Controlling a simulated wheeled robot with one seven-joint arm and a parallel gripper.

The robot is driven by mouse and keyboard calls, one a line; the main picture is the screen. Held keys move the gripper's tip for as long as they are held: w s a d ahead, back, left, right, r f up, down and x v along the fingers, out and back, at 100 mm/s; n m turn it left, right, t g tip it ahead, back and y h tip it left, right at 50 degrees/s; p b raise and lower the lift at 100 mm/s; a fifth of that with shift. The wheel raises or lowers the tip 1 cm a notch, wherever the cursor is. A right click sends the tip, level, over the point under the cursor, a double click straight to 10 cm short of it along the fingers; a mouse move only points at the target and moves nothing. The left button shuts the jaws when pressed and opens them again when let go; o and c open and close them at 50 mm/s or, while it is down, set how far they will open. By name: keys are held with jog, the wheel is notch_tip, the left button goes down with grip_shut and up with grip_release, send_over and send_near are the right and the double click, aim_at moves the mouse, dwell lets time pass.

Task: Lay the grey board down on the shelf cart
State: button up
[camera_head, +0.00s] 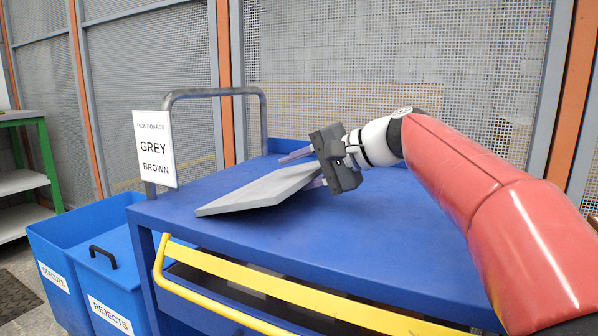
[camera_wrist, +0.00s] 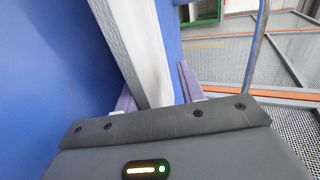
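The grey board (camera_head: 262,190) is on the blue shelf cart (camera_head: 375,235) at its left part, tilted. Its left end is low at the cart top, and its right side is raised near my gripper. My gripper (camera_head: 305,168) is at the board's right end, with one finger above the board and one below. The wrist view shows the board (camera_wrist: 150,50) between the two fingers (camera_wrist: 157,92). It lies against the left finger, with a narrow gap to the right finger, so the fingers look open around it. The board's contact with the cart is partly hidden.
A sign reading GREY and BROWN (camera_head: 155,149) hangs on the cart's grey handle (camera_head: 263,125). A yellow rail (camera_head: 270,287) runs along the front. Blue bins (camera_head: 85,262) stand at left. The cart top right of the board is clear below my arm.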

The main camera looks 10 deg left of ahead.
jog(key=shift+r, duration=0.15)
jog(key=shift+r+p, duration=0.15)
jog(key=shift+p, duration=0.9)
jog(key=shift+h+p, duration=0.3)
jog(key=h+p, duration=0.1)
jog(key=p, duration=0.2)
jog(key=g+h+p, duration=0.1)
jog(key=p, duration=0.3)
jog(key=h+p, duration=0.1)
jog(key=p, duration=0.2)
jog(key=shift+s+d+r+h+p, duration=0.1)
jog(key=shift+d+r+h+p, duration=0.15)
jog(key=shift+h+p, duration=0.15)
jog(key=shift+g+h+p, duration=0.4)
jog(key=shift+h+p, duration=0.15)
jog(key=shift+h, duration=0.05)
jog(key=shift+d+f+h, duration=0.1)
jog(key=shift+h, duration=0.5)
jog(key=shift+s+d, duration=0.1)
